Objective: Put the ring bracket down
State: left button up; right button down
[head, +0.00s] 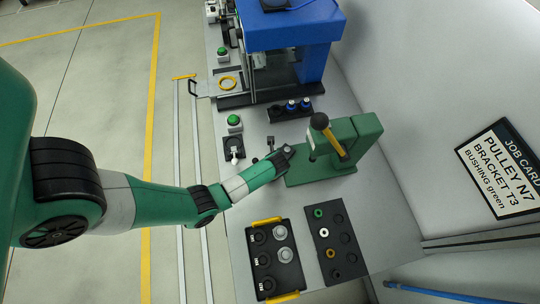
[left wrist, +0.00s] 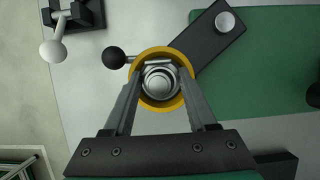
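In the left wrist view a yellow ring (left wrist: 138,93), which I take for the ring bracket, sits between the fingertips of my left gripper (left wrist: 160,78). The fingers meet it on both sides, with a silver round piece (left wrist: 159,82) inside the ring. In the head view my left gripper (head: 283,158) is low beside the base of the green press (head: 315,172). There the wrist hides the ring. A dark bar with a silver round end (left wrist: 208,42) lies just beyond the ring. Whether the ring touches the surface below is not clear. My right gripper is out of view.
A black-ball lever (left wrist: 113,57) stands close to the ring. A white-knob lever (head: 233,155) is to the left. A yellow-handled tray (head: 264,282) and a dark parts tray (head: 348,222) are in front.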

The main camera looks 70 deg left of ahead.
pick_arm(q)
jog(key=shift+o, duration=1.2)
jog(key=shift+r, duration=0.2)
jog(key=p+v, duration=0.4)
jog(key=v, duration=0.8)
jog(key=shift+s, duration=0.1)
